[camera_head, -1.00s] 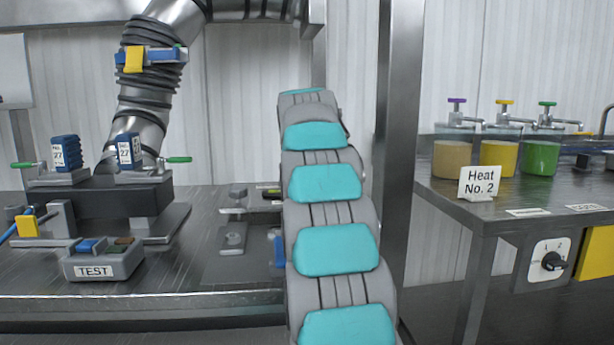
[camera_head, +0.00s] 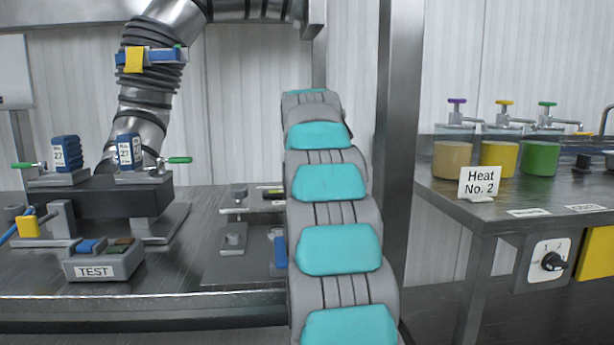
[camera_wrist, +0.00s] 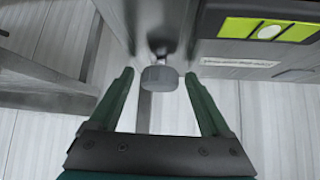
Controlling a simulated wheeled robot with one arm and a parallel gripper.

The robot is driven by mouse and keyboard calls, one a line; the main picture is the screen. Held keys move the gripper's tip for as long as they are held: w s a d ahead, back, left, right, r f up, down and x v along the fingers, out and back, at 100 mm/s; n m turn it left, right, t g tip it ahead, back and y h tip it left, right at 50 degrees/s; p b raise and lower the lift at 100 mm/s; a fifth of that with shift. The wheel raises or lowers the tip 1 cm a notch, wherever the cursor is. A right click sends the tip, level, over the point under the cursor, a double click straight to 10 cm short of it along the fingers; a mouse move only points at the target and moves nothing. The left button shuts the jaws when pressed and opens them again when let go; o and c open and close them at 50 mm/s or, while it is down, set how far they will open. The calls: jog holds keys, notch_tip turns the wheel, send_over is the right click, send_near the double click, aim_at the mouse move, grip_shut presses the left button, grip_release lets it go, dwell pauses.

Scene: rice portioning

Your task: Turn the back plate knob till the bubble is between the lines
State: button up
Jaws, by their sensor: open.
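In the wrist view a grey knob (camera_wrist: 160,79) on a short stem stands between the tips of my gripper (camera_wrist: 159,75). The two green fingers are apart, one on each side of the knob, with gaps showing. A level (camera_wrist: 208,22) with a yellow-green vial is at the upper right. In the head view the back plate (camera_head: 262,205) is partly hidden by my arm, and my gripper is hidden there.
A front plate piece with a small knob (camera_head: 233,236) and a blue part (camera_head: 280,250) lie near my arm. The TEST box (camera_head: 104,264) and a dark stand (camera_head: 110,200) are at left. A metal post (camera_head: 398,150) rises just right of my arm.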

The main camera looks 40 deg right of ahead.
jog(key=v, duration=0.7)
jog(key=shift+s+a+r, duration=0.2)
jog(key=shift+s+r, duration=0.05)
jog(key=shift+s, duration=0.05)
dwell(0.3)
